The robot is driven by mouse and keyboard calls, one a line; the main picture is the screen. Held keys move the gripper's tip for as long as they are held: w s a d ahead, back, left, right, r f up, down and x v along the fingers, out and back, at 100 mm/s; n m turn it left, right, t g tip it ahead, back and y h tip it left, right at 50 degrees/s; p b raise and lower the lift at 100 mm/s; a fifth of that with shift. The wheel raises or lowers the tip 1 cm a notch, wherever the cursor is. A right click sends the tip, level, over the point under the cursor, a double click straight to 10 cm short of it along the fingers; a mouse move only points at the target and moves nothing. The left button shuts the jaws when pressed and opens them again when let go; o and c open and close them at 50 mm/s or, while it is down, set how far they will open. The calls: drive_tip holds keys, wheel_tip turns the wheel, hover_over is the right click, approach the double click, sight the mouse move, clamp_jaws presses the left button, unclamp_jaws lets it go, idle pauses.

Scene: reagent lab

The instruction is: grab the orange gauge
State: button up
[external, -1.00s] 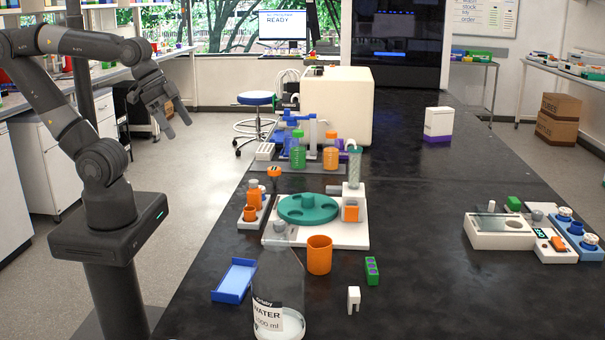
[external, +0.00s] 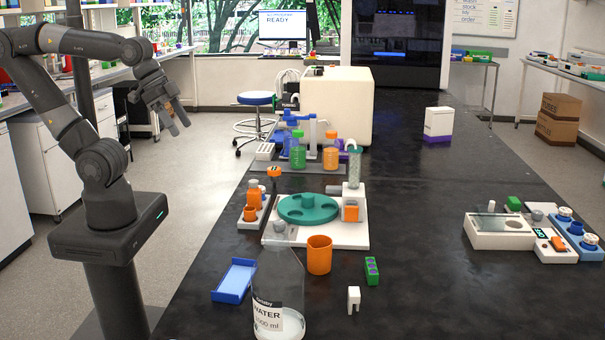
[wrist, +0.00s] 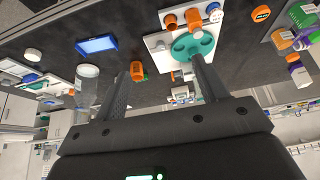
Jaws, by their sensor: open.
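The orange gauge (external: 274,171) is a small orange piece with a dark face. It stands near the left edge of the black bench, behind the orange bottles, and also shows at the top right of the wrist view (wrist: 261,13). My gripper (external: 180,125) is open and empty, in the air left of the bench and well apart from the gauge. In the wrist view its two fingers (wrist: 161,66) are spread, with the gauge beyond and right of the right finger.
Orange bottles (external: 254,193) in a holder and a white base with a green disc (external: 307,209) stand near the gauge. An orange beaker (external: 319,254), blue tray (external: 234,281) and water bottle (external: 278,295) are in front.

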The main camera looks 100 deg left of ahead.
drive_tip(key=w+a+f+g, duration=0.1)
drive_tip(key=w+a, duration=0.5)
drive_tip(key=w, duration=0.2)
drive_tip(key=n+g, duration=0.2)
drive_tip(key=g, duration=0.1)
approach(274, 169)
drive_tip(key=shift+s+d+f, duration=0.2)
drive_tip(key=shift+s+f, duration=0.1)
drive_tip(key=shift+f, duration=0.35)
drive_tip(key=f, duration=0.4)
drive_tip(key=shift+w+a+f, duration=0.15)
drive_tip(key=shift+w+f, duration=0.15)
drive_tip(key=shift+w+a+f, duration=0.1)
drive_tip(key=shift+w+f, duration=0.15)
drive_tip(key=shift+f, duration=0.75)
drive_tip(key=shift+w+a+f, duration=0.1)
drive_tip(key=shift+w+f, duration=0.2)
drive_tip(key=shift+f, duration=0.75)
drive_tip(key=shift+w+a+f, duration=0.1)
drive_tip(key=shift+w+f, duration=0.15)
drive_tip(key=shift+f, duration=0.75)
drive_tip(key=shift+c, duration=0.4)
drive_tip(key=c, duration=1)
drive_tip(key=shift+r, duration=0.1)
